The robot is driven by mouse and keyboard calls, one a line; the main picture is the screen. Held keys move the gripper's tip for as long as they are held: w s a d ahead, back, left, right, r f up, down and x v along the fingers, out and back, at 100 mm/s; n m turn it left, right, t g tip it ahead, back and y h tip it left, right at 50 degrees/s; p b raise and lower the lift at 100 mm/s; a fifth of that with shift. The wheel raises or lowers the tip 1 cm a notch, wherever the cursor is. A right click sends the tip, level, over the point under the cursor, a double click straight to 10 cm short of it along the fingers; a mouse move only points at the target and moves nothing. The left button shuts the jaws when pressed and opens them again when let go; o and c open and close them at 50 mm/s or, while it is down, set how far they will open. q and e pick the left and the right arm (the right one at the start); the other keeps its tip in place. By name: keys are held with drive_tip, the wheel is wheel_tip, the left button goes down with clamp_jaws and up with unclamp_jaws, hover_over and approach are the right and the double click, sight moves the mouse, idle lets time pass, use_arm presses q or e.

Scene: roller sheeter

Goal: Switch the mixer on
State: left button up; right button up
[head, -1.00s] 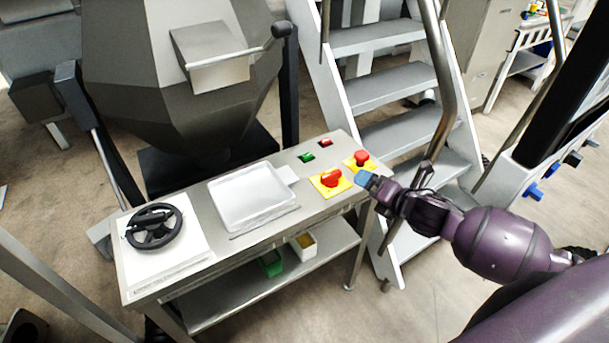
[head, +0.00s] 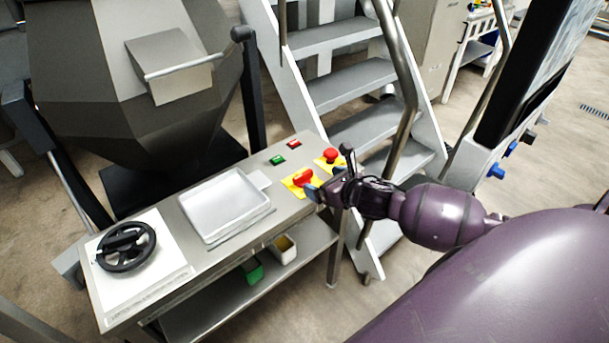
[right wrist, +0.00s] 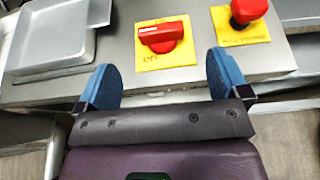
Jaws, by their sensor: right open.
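The red rotary switch (head: 303,178) sits on a yellow plate on the steel control table (head: 232,232). In the right wrist view the red switch (right wrist: 160,34) has its handle lying across the plate, with "OFF" lettering below it. My right gripper (head: 328,175) is at the table's right edge, close beside the switch. In the right wrist view its two blue fingertips (right wrist: 164,82) are apart with nothing between them, and the switch lies just beyond the gap. The grey mixer hopper (head: 135,85) stands behind the table. My left gripper is not in view.
A red mushroom button (head: 330,155) on another yellow plate sits near the switch. Green (head: 277,160) and red (head: 294,145) buttons lie behind. A white tray (head: 225,203) and a black handwheel (head: 127,246) are to the left. A metal staircase (head: 345,85) rises behind my right arm.

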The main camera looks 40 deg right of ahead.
sight(303, 174)
drive_tip(key=b+x, duration=0.1)
drive_tip(key=x, duration=0.7)
drive_tip(key=shift+w+a+f, duration=0.1)
drive_tip(key=shift+w, duration=0.15)
drive_tip(key=c, duration=0.9)
